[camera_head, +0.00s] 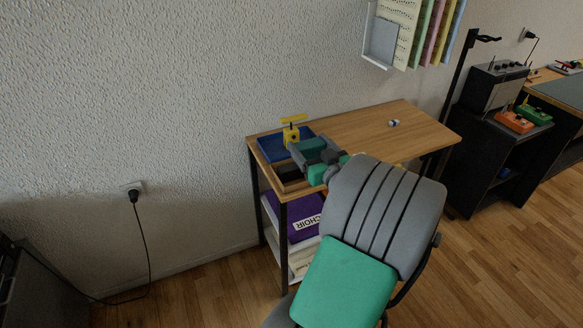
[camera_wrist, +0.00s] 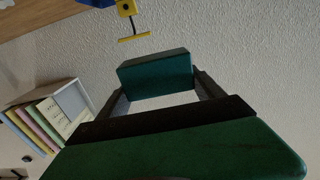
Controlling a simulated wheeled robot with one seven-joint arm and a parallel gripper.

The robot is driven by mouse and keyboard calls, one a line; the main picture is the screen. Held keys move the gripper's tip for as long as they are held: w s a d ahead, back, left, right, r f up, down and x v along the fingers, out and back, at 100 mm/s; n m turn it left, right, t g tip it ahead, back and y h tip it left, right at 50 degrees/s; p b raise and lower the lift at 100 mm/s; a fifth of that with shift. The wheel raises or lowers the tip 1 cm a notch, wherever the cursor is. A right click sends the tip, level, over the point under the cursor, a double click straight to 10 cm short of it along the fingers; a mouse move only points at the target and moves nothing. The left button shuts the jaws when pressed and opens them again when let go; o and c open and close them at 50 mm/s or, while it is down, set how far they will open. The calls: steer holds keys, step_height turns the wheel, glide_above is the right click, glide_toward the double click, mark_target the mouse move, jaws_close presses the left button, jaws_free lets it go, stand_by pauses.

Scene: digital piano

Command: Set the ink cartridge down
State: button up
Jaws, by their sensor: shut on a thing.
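My gripper (camera_head: 312,158), with teal and grey parts, is over the left end of the wooden desk (camera_head: 362,117). It is beside a wooden tray (camera_head: 290,187) and a blue tray (camera_head: 269,147). In the wrist view, its teal and dark parts (camera_wrist: 165,98) fill the lower middle.
A yellow object with a crossbar (camera_head: 291,133) stands at the blue tray, close to my gripper. A small white and dark item (camera_head: 393,123) lies on the desk's right half, which is otherwise mostly clear. A wall rack (camera_head: 381,42) holds coloured folders above. A purple folder (camera_head: 290,221) lies below.

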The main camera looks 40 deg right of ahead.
steer(key=w+f, duration=0.2)
steer(key=w, duration=0.3)
glide_above(292, 166)
step_height(292, 166, down, 6)
steer(key=shift+a+f, duration=0.1)
step_height(292, 166, down, 3)
steer(key=shift+r+b, duration=0.1)
steer(key=shift+b, duration=0.2)
steer(key=shift+f, duration=0.2)
steer(key=o, duration=1.2)
steer(key=shift+o, duration=0.8)
